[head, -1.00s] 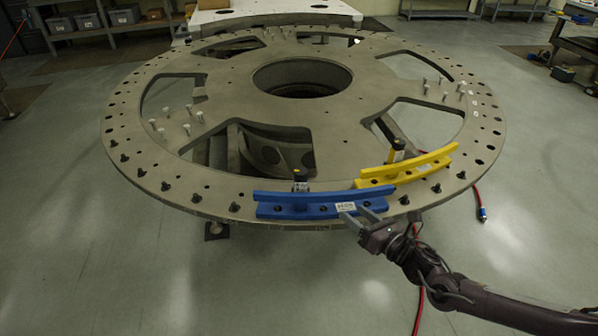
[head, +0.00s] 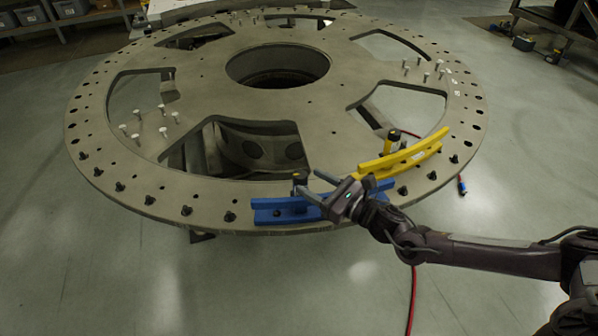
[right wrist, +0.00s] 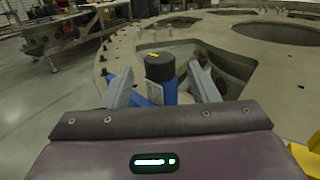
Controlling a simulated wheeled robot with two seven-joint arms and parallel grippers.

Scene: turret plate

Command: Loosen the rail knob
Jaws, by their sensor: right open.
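The blue rail (head: 272,212) lies along the near edge of the turret plate (head: 140,200). Its black knob (head: 299,179) stands upright on its inner side. In the right wrist view the knob (right wrist: 160,67) has a yellow mark on top and stands between my fingers. My right gripper (head: 307,183) is open and reaches over the blue rail, with its fingertips around the knob. I cannot tell whether either finger touches it. My gripper hides part of the blue rail. My left gripper is not in view.
A yellow rail (head: 408,158) with its own black-topped knob (head: 393,136) lies on the plate to the right. Several pegs and bolts stand on the plate around large cutouts. A red hose (head: 412,290) runs along the floor. The near floor is mostly clear.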

